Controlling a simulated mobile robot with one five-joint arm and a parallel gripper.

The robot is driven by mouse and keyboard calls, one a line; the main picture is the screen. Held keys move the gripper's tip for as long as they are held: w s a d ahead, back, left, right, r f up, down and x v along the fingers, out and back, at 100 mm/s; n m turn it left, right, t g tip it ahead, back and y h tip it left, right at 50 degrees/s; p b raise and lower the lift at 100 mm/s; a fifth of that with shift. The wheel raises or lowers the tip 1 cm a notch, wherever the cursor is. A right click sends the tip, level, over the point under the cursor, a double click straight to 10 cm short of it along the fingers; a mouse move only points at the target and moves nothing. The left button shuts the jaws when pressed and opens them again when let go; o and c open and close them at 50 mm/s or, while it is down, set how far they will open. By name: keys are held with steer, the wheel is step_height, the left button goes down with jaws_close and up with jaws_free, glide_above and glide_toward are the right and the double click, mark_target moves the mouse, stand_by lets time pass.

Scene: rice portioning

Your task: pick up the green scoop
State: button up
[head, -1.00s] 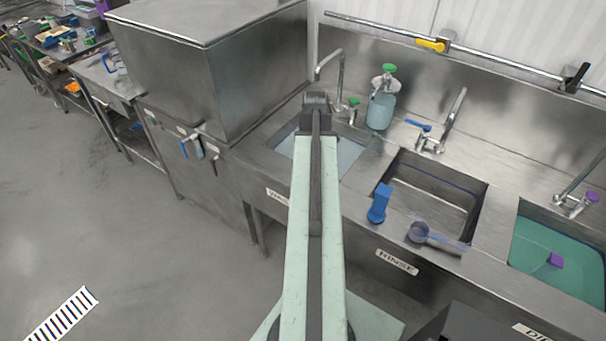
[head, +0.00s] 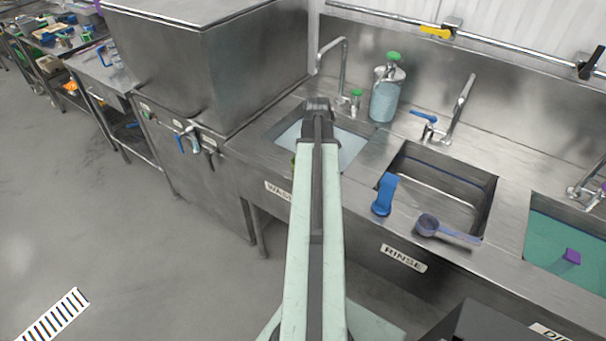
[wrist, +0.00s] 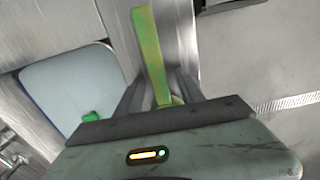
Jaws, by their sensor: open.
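The green scoop shows in the wrist view as a long yellow-green handle (wrist: 149,45) lying along the steel counter edge. Its near end runs down between the fingers of my gripper (wrist: 160,88); the rest is hidden behind my gripper body. The gripper is open, and I cannot tell whether either finger touches the handle. In the head view my arm covers most of this spot, and the fingertips are hidden. Only a small green bit (head: 294,160) shows left of my arm at the wash basin's front edge; it may be the scoop.
The wash basin (wrist: 65,85) holds pale water and a small green piece (wrist: 90,117). A soap bottle (head: 385,97) stands behind. Open floor lies left.

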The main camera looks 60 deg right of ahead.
steer(key=shift+c, duration=0.3)
jaws_close()
steer(key=shift+r, duration=0.2)
